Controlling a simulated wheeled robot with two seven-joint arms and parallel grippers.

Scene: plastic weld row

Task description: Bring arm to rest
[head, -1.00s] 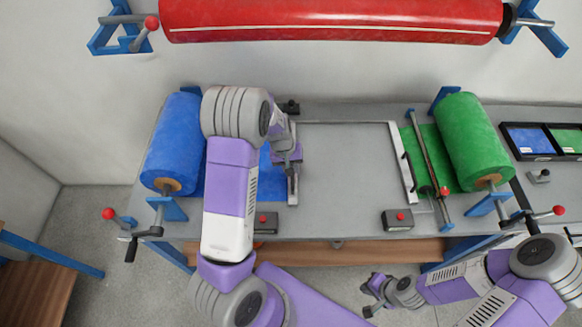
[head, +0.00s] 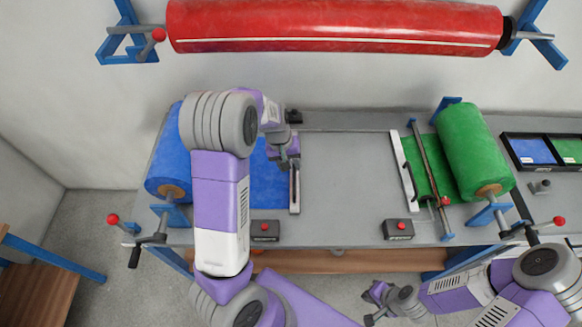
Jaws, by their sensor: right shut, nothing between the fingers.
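My left arm reaches over the grey table from the lower left. Its gripper (head: 285,163) points down at the metal bar (head: 295,195) along the right edge of the blue sheet (head: 267,185). The fingers are small and partly hidden, so I cannot tell whether they are open, or touching the bar. My right gripper (head: 368,303) is at the lower right, in front of the table and below its front edge. It is shut and empty. My left forearm hides part of the blue sheet and roll.
A blue roll (head: 168,165) and a green roll (head: 473,150) flank the table (head: 345,180). A red roll (head: 335,25) hangs at the back. Two button boxes (head: 265,231) (head: 398,229) sit at the front edge. Crank handles stick out at both front corners. The table's middle is clear.

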